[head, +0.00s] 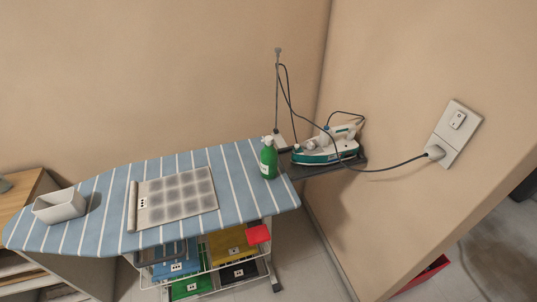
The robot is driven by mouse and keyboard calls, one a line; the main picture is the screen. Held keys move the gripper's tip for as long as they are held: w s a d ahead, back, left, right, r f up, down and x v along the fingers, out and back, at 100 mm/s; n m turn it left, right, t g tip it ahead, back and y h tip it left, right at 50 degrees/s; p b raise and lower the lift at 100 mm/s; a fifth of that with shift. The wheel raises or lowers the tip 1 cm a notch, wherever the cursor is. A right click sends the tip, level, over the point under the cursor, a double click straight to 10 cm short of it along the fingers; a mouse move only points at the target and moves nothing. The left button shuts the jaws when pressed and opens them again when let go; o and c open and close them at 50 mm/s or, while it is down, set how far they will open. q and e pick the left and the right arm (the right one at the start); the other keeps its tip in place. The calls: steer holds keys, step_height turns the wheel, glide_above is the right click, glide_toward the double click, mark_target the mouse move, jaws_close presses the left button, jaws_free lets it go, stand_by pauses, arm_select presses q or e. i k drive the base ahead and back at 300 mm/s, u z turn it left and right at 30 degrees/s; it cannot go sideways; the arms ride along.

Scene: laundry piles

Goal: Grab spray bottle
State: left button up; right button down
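A green spray bottle (268,161) with a white top stands upright near the right end of the ironing board (237,207), which has a blue and white striped cover. Nothing touches the bottle from my side. Neither of my grippers shows in the head view.
An iron (328,147) sits on a dark rest just right of the bottle, its cord running to a wall socket (455,134). A thin pole (278,90) rises behind. A grey patterned mat (177,198) and a white bin (60,206) lie left. Bins hang below.

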mark_target(268, 156)
steer(key=z, duration=1)
steer(key=k, duration=0.6)
steer(key=z, duration=0.25)
